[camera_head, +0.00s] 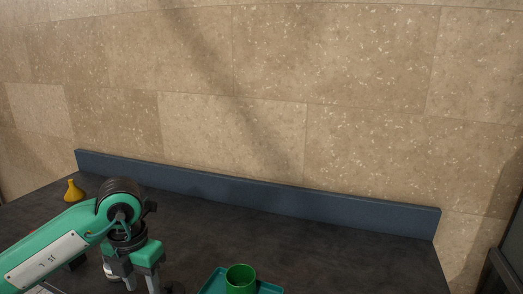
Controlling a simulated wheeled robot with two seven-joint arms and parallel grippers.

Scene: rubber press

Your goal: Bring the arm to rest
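My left arm comes in from the lower left, and its gripper (142,283) points down over the dark table (330,245). Its two fingers stand apart with a gap between them, and I see nothing held there. The lowest part of the fingers is near the bottom edge of the picture. My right gripper is not in view.
A green cup (240,279) stands on a teal tray (212,283) to the right of my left gripper, cut off below. A small yellow vase-like thing (74,191) stands at the far left. A blue ledge (260,192) runs along the back. The table's right side is clear.

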